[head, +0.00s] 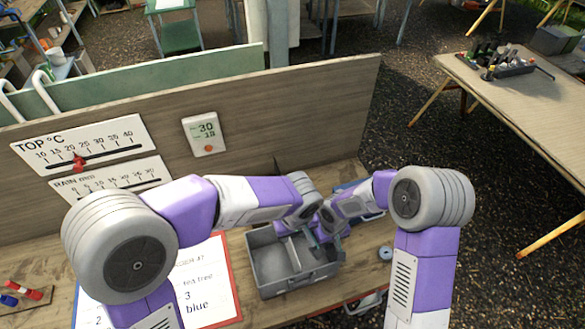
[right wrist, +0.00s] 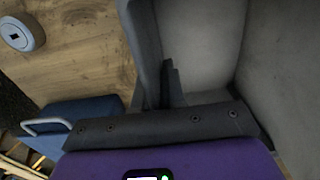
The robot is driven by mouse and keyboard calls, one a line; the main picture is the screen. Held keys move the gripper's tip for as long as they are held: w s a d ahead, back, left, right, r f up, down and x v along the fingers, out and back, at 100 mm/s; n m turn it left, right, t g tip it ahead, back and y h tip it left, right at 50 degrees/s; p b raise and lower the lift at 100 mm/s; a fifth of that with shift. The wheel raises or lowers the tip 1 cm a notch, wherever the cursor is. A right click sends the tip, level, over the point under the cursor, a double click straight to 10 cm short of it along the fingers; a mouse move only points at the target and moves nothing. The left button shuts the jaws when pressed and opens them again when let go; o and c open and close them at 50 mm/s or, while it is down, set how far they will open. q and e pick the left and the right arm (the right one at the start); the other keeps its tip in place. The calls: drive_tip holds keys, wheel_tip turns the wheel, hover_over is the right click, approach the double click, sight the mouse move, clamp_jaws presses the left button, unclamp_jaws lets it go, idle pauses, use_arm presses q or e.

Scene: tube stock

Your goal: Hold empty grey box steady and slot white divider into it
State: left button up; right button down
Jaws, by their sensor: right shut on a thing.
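The grey box (head: 268,272) stands on the wooden bench in the head view, open at the top. A thin pale upright panel, which looks like the white divider (head: 294,255), shows inside it; whether it is fully seated I cannot tell. My right gripper (head: 318,243) is at the box's right side, shut on what looks like the box wall. In the right wrist view the grey wall (right wrist: 144,35) runs up to the dark finger, with the paler box inside beside it. My left arm reaches over the back of the box; its fingers are hidden among the wrists.
A red-edged clipboard (head: 233,285) with a printed sheet lies left of the box. A small grey round object (head: 385,253) sits to its right. A blue item with a handle (right wrist: 70,122) lies near the box. A wooden panel (head: 330,105) closes the bench's back.

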drive_tip(key=c, duration=1.1)
unclamp_jaws()
drive_tip(key=shift+c, duration=0.2)
drive_tip(key=shift+r, duration=0.15)
wheel_tip(320, 180, up, 12)
drive_tip(key=shift+f, duration=0.1)
